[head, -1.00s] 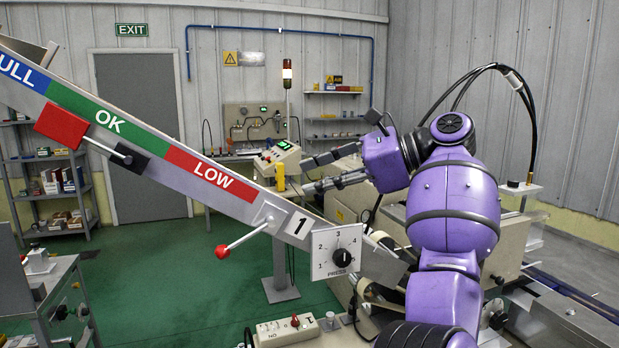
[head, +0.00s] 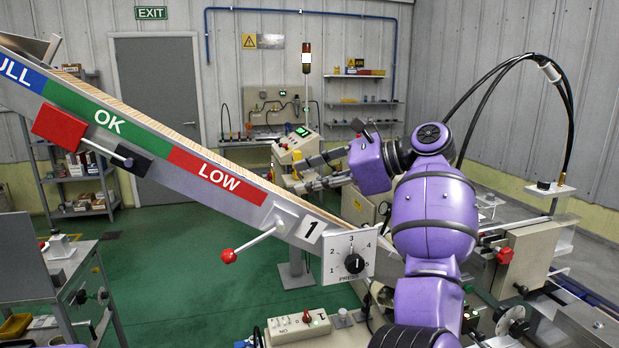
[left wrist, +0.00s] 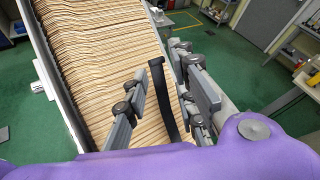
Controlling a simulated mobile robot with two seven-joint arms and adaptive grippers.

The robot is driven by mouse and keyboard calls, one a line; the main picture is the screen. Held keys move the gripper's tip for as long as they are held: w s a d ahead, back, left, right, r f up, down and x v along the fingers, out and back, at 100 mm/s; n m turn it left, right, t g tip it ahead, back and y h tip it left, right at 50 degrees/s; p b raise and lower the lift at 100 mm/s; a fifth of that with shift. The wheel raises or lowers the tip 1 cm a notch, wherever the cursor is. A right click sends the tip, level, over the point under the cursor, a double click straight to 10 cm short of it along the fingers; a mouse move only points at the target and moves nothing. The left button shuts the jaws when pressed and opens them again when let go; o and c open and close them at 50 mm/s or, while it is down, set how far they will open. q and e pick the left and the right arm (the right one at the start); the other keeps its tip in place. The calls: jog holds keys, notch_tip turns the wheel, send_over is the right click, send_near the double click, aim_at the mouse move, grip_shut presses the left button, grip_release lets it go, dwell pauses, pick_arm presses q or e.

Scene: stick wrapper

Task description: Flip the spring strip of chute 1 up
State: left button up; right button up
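Chute 1 (head: 160,150) slopes down to the right in the head view, with blue, green OK and red LOW bands and a 1 label. In the left wrist view the chute is filled with a stack of thin wooden sticks (left wrist: 105,50). The black spring strip (left wrist: 170,105) lies lengthwise over the sticks, its bent end at the top. My left gripper (head: 303,176) is over the far side of the chute's lower part. In the left wrist view its fingers (left wrist: 160,75) are spread, one on each side of the strip, with a gap. My right gripper is out of view.
A lever with a red knob (head: 229,257) and a PRESS dial (head: 348,256) stick out from the chute's near side. A red block (head: 59,124) sits higher on it. A control box (head: 298,326) stands below. A grey cart (head: 60,270) is at left. Green floor is open between.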

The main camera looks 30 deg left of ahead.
pick_arm(q)
jog(key=shift+s, duration=0.1)
jog(key=shift+c, duration=0.2)
grip_shut()
